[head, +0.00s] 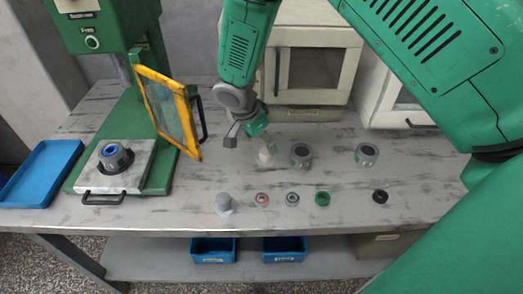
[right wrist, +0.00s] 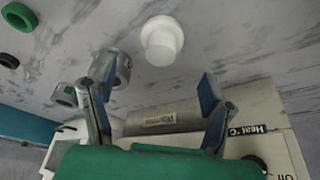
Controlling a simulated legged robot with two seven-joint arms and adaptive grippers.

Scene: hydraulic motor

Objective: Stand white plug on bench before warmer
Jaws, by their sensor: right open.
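The white plug (head: 266,155) is on the bench in front of the white warmer (head: 310,70). In the right wrist view the plug (right wrist: 162,42) shows a wide round flange and a narrower cylinder; it looks upright, flange down. My right gripper (head: 246,134) is just above and left of the plug in the head view. In the right wrist view its two fingers (right wrist: 155,100) are spread with nothing between them, and the plug is beyond the tips, apart from them. The warmer (right wrist: 265,150) shows there with its heat label and knob. My left gripper is not in view.
Two grey motor parts (head: 301,154) (head: 367,155) stand right of the plug. A grey plug-like part (head: 225,204) and several rings (head: 322,198) lie along the front. A green press with a yellow-framed guard (head: 168,110) and a blue tray (head: 42,172) are left.

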